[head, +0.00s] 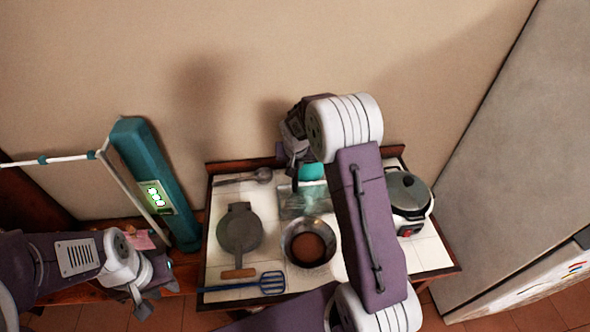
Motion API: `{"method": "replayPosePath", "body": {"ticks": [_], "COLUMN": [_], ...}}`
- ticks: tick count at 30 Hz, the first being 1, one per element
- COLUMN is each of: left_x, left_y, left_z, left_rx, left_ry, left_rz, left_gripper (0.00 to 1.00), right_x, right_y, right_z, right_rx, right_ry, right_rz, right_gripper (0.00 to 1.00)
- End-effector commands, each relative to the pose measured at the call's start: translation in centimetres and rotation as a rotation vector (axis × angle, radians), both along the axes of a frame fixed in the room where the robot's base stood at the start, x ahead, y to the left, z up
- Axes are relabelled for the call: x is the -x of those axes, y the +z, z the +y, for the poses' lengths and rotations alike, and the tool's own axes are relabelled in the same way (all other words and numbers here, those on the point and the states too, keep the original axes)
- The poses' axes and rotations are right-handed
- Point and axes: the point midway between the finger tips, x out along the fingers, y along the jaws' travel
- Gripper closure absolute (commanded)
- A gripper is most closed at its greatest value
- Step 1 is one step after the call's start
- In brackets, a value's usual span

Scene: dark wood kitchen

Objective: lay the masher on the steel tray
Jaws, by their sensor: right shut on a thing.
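My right gripper (292,158) is over the back of the table, left of my raised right forearm. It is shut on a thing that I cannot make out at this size. A grey steel tray (303,206) lies on the table just below it, partly hidden by the gripper and arm. A blue utensil with a slotted head (271,283) lies along the table's front edge; I cannot tell whether it is the masher or a turner. My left gripper (141,301) hangs left of the table, apart from these things; its jaw opening is unclear.
On the white-tiled table (222,193) are a grey ladle (262,175), a round iron pan (240,231), a metal bowl (309,243), a turquoise item (311,172) and a cooker (407,192). A teal column (155,180) stands left; a fridge (510,170) stands right.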

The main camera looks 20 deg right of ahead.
Motion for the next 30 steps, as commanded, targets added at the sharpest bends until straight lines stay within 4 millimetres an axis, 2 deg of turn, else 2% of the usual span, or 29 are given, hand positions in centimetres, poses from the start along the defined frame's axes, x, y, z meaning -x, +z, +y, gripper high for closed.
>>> {"method": "replayPosePath", "body": {"ticks": [3,6,17,18,20,30], "left_x": [0.0,0.0,0.0,0.0,0.0,0.0], "left_y": [0.7,0.8,0.2,0.2,0.3,0.6], "left_z": [0.0,0.0,0.0,0.0,0.0,0.0], "left_rx": [0.000,0.000,0.000,0.000,0.000,0.000], "left_ry": [0.000,0.000,0.000,0.000,0.000,0.000], "left_rz": [0.000,0.000,0.000,0.000,0.000,0.000], "left_gripper": [0.72,0.72,0.72,0.72,0.72,0.72], "right_x": [0.2,0.1,0.1,0.1,0.1,0.1], "right_y": [-2.1,-3.0,-3.6,-3.5,-3.4,-3.1], "right_z": [0.0,0.0,0.0,0.0,0.0,0.0], "right_rx": [0.000,-0.001,-0.001,-0.001,-0.001,0.000], "right_ry": [0.001,0.001,0.000,0.000,0.000,0.001], "right_rz": [0.007,0.004,0.002,0.002,0.002,0.002], "right_gripper": [1.00,1.00,1.00,0.75,0.59,0.59]}}
